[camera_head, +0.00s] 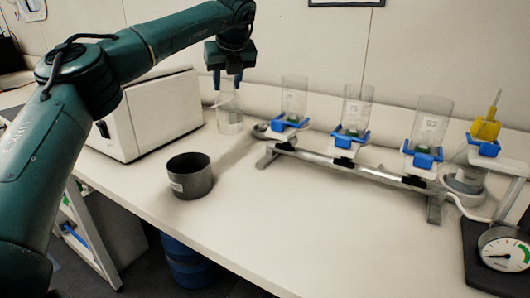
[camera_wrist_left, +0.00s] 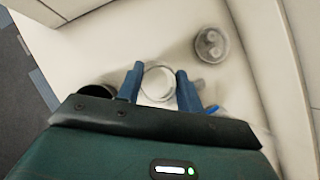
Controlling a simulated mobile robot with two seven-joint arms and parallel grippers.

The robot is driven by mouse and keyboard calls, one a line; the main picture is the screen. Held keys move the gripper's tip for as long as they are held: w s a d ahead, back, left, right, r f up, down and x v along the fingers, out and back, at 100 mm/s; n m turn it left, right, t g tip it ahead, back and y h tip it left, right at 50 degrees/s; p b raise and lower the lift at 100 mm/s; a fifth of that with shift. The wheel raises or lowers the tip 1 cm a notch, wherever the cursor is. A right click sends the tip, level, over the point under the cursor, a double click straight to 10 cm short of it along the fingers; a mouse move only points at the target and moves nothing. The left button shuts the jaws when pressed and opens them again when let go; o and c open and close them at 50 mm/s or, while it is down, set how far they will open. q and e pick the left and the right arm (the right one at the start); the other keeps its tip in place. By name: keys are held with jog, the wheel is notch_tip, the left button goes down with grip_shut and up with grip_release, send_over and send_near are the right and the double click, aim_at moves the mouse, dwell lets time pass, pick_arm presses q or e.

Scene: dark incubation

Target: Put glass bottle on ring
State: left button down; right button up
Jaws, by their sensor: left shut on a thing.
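My left gripper (camera_head: 229,82) points down and is shut on the neck of a clear glass bottle (camera_head: 229,118). The bottle is upright; I cannot tell whether its base touches the table. In the left wrist view the bottle (camera_wrist_left: 158,85) shows as a pale circle between the two blue fingers of the left gripper (camera_wrist_left: 159,80). A grey metal ring-like piece (camera_head: 264,131) is at the left end of the rack, just right of the bottle and apart from it. My right gripper is not in view.
A metal rack (camera_head: 350,165) carries several clear cylinders in blue clamps. A dark open cup (camera_head: 190,180) stands front left of the bottle. A white box (camera_head: 155,115) is at the left. A dial gauge (camera_head: 503,250) is at right. The front middle of the table is clear.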

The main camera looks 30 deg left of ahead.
aim_at(230, 117)
pick_arm(q)
notch_tip(230, 117, down, 5)
jog(key=shift+s+f, duration=0.1)
jog(key=shift+f, duration=2.35)
jog(key=c, duration=1.4)
grip_release()
jog(key=shift+f+b, duration=0.1)
jog(key=shift+b, duration=0.2)
jog(key=o, duration=0.5)
